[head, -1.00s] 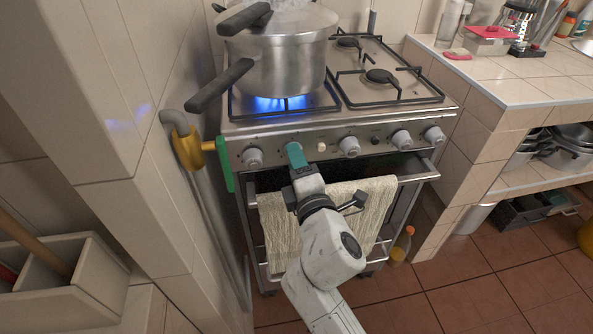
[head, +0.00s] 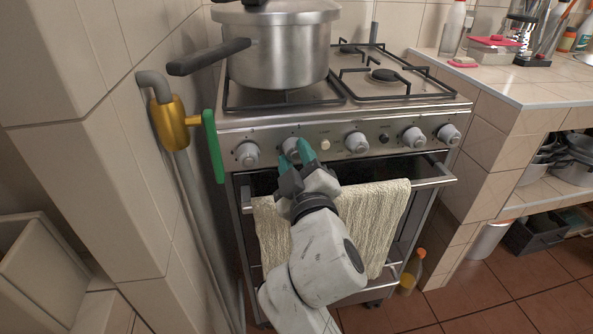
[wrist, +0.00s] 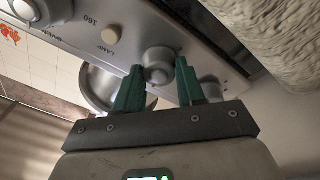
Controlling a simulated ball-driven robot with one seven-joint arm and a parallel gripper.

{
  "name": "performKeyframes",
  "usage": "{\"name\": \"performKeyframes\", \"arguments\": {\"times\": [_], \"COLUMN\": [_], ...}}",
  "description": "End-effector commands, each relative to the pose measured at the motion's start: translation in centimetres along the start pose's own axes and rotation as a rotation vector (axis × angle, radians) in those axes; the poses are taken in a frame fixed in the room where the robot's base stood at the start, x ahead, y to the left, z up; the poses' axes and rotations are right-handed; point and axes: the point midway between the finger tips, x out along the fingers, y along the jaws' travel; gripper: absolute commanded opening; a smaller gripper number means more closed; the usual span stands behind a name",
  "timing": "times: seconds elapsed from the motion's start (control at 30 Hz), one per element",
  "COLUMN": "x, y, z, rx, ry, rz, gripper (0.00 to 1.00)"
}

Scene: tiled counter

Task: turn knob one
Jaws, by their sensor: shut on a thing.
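The stove's front panel (head: 335,132) carries a row of several grey knobs. My gripper (head: 299,150) has teal fingers on either side of the second knob from the left (head: 291,146) and is shut on it. In the wrist view this round grey knob (wrist: 158,62) sits between the two fingertips (wrist: 158,78). The leftmost knob (head: 246,154) stands free beside my gripper. Part of the gripped knob is hidden by the fingers in the head view. No flame shows under the pot (head: 280,55).
A yellow gas valve with a green handle (head: 213,146) stands left of the stove. The pot's dark handle (head: 208,58) juts out left. A tiled counter (head: 505,82) is at the right.

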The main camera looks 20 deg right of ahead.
Motion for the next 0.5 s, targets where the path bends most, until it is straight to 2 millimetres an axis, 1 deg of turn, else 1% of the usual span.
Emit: {"name": "performKeyframes", "arguments": {"times": [0.03,0.2,0.5], "x": [-0.02,-0.01,0.01], "y": [-0.32,-0.31,-0.19], "z": [0.36,0.31,0.21], "rx": [0.032,0.122,0.2], "ry": [-0.005,-0.012,-0.018], "rz": [0.002,0.009,0.015], "gripper": [0.08,0.08,0.08]}}
